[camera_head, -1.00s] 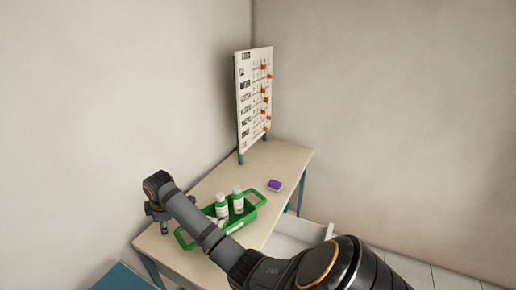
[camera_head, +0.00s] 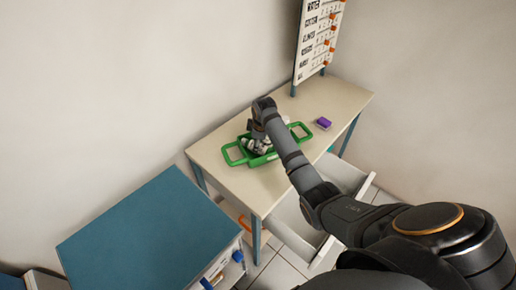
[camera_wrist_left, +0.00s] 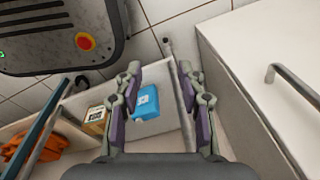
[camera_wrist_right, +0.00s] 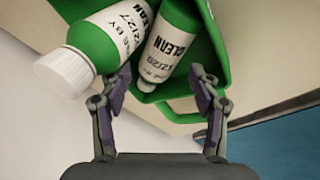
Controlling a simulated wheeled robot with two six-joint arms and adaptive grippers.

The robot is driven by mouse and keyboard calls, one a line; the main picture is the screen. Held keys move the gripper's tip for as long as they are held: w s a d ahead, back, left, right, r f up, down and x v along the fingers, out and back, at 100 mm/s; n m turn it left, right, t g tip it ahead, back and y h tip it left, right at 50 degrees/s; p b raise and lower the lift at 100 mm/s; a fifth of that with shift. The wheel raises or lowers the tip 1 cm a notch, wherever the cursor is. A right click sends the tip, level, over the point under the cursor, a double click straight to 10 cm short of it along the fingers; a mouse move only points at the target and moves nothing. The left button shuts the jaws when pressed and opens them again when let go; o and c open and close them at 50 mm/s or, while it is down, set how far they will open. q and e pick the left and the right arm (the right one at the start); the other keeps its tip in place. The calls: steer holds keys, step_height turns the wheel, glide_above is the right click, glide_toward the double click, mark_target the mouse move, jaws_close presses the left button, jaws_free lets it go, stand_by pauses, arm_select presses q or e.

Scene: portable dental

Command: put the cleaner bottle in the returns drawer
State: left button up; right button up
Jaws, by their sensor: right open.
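Two green-and-white cleaner bottles, marked CLEAN, show in the right wrist view: one with a white cap (camera_wrist_right: 110,45) at left and one (camera_wrist_right: 167,45) beside it. They are in the green tray (camera_wrist_right: 215,82), which also sits on the table in the head view (camera_head: 232,160). My right gripper (camera_wrist_right: 161,80) is open, its fingers on either side of the right bottle's near end; contact cannot be told. In the head view my right arm hides most of the bottles. An open white drawer (camera_head: 325,250) extends below the table. My left gripper (camera_wrist_left: 162,78) is open near a white drawer edge.
A purple block (camera_head: 323,122) lies on the table (camera_head: 325,95) near a pegged board (camera_head: 318,35). A blue-topped cabinet (camera_head: 145,235) stands at left. The left wrist view shows a blue box (camera_wrist_left: 147,102), a small carton (camera_wrist_left: 95,121) and an orange object (camera_wrist_left: 45,145).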

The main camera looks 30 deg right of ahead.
steer(key=x, duration=0.4)
steer(key=shift+w+f, duration=0.1)
steer(key=shift+f, duration=0.15)
steer(key=shift+c, duration=1)
steer(key=c, duration=1.1)
steer(key=shift+o, duration=0.2)
steer(key=shift+r, duration=0.1)
step_height(320, 180, up, 18)
steer(key=shift+b, duration=1.15)
jaws_close()
